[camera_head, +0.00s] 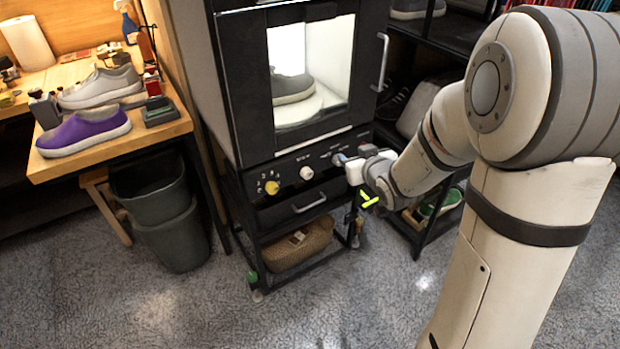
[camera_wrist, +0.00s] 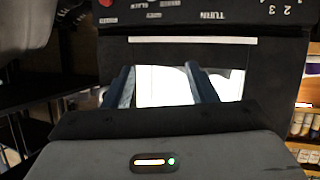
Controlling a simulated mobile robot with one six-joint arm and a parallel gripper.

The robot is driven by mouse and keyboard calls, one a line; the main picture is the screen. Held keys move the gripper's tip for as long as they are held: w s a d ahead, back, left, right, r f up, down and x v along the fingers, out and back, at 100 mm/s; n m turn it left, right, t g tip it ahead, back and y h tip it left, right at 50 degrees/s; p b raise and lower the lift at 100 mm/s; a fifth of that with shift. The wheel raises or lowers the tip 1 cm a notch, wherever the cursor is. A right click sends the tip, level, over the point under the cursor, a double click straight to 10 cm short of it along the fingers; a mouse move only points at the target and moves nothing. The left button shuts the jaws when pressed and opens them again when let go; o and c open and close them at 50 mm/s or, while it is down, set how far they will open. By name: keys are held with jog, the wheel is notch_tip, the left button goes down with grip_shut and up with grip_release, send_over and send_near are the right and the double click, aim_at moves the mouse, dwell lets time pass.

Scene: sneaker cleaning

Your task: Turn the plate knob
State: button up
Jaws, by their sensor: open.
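The black cabinet (camera_head: 235,95) has a control panel below its lit window. The panel carries a yellow knob (camera_head: 272,187) on the left and a white knob (camera_head: 306,173) in the middle. I cannot tell from the head view's labels which is the plate knob. My gripper (camera_head: 341,161) is at the panel's right end, right of the white knob, and covers part of the panel. In the wrist view my gripper (camera_wrist: 162,75) is open, with nothing visible between its fingers.
Inside the window a grey shoe (camera_head: 291,88) sits on a white round plate (camera_head: 300,108). A drawer handle (camera_head: 309,203) and a basket (camera_head: 298,245) are below the panel. A vertical door handle (camera_head: 382,62) sticks out at the right. Shelves with shoes stand behind my arm.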

aim_at(308, 177)
jog(key=a+f+n+t+y+b, duration=0.1)
jog(key=a+f+y+b, duration=0.15)
jog(key=f, duration=0.25)
jog(key=w+a+f+y+b, duration=0.1)
jog(key=a+f+b, duration=0.1)
jog(key=f+b, duration=0.25)
jog(key=a+f+n+t+y+b, duration=0.1)
jog(key=a+f+y+b, duration=0.1)
jog(key=f, duration=0.4)
jog(key=x, duration=0.5)
jog(key=b+x, duration=0.1)
jog(key=x, duration=0.1)
jog(key=shift+w+a+r, duration=0.2)
jog(key=shift+a+r, duration=0.2)
jog(key=c, duration=0.9)
jog(key=shift+a+y, duration=0.3)
jog(key=shift+y, duration=0.05)
jog(key=shift+c, duration=0.4)
jog(key=shift+d+f, duration=0.15)
